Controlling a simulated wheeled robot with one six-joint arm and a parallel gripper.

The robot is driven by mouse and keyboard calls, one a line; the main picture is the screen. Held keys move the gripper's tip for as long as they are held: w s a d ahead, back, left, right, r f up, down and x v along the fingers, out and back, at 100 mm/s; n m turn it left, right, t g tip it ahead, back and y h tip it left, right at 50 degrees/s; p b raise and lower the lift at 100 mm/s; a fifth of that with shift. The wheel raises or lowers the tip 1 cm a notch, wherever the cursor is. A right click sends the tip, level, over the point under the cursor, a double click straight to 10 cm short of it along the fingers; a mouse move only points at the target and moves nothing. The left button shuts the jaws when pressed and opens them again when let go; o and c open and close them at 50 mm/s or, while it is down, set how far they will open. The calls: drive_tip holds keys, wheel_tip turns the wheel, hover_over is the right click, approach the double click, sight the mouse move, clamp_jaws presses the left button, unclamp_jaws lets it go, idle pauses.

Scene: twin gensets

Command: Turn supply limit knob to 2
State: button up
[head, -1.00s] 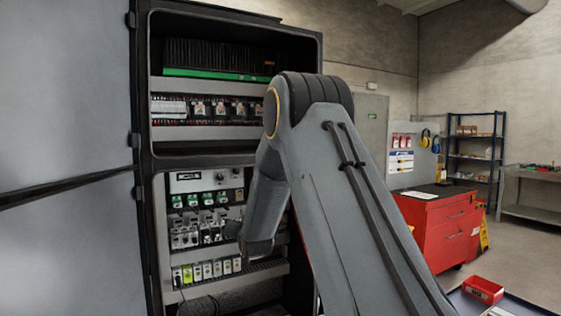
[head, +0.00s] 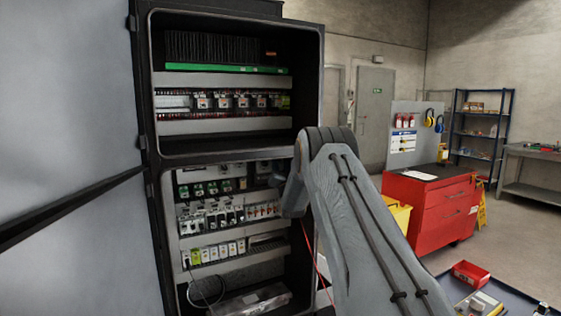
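An open dark control cabinet (head: 312,90) stands at the left of the head view, its grey door (head: 65,120) swung out to the left. I cannot make out the supply limit knob or its setting. A narrow strip (head: 205,173) at the top of the cabinet's lower bay is too small and dark to read. My arm rises in front of the cabinet's right edge. Its far links bend down beside the lower bay's right side. My gripper does not show; the arm hides it.
The lower bay holds rows of breakers (head: 228,217) and green-topped modules (head: 212,187). A red cable (head: 313,250) hangs near its right edge.

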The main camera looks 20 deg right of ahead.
drive_tip(key=shift+x, duration=0.85)
clamp_jaws()
drive_tip(key=shift+f+n+b, duration=0.2)
drive_tip(key=shift+n+b, duration=0.15)
drive_tip(key=shift+n, duration=0.05)
